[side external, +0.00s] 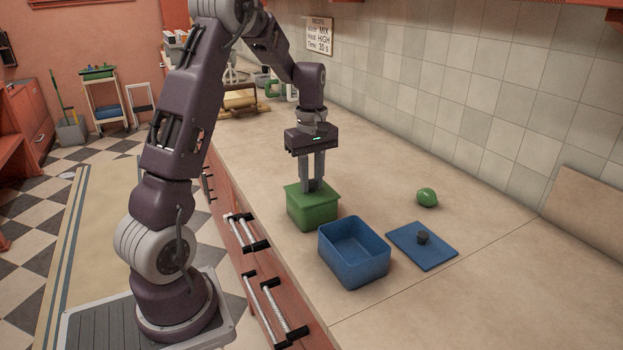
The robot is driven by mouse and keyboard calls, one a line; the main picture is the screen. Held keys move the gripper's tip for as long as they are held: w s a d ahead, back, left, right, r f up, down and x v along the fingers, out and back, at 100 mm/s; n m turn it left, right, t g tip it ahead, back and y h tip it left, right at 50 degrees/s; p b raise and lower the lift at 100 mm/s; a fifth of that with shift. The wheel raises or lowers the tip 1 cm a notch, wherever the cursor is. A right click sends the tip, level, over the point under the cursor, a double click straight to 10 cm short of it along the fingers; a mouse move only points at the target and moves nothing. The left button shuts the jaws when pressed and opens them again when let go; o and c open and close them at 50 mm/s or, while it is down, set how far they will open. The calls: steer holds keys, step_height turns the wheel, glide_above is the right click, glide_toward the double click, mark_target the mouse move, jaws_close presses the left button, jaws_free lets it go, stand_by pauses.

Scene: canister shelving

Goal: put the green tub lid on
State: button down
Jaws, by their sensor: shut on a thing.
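The green tub (314,215) stands on the counter, left of the blue tub. The green tub lid (300,190) is on top of it, level and roughly lined up with its walls; I cannot tell whether it is fully seated. My gripper (313,187) points straight down over the lid with its fingers shut at the lid's middle. The lid's knob is hidden between the fingers.
An open, empty blue tub (362,272) stands just right of the green tub. A blue lid (432,252) with a dark knob lies flat beyond it. A green lime-like fruit (427,197) sits behind. The tiled wall (440,90) bounds the counter; the right counter is clear.

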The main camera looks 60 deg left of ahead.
steer(key=c, duration=1.1)
jaws_free()
steer(key=shift+c, duration=0.2)
steer(key=o, duration=0.5)
steer(key=shift+r, duration=3.5)
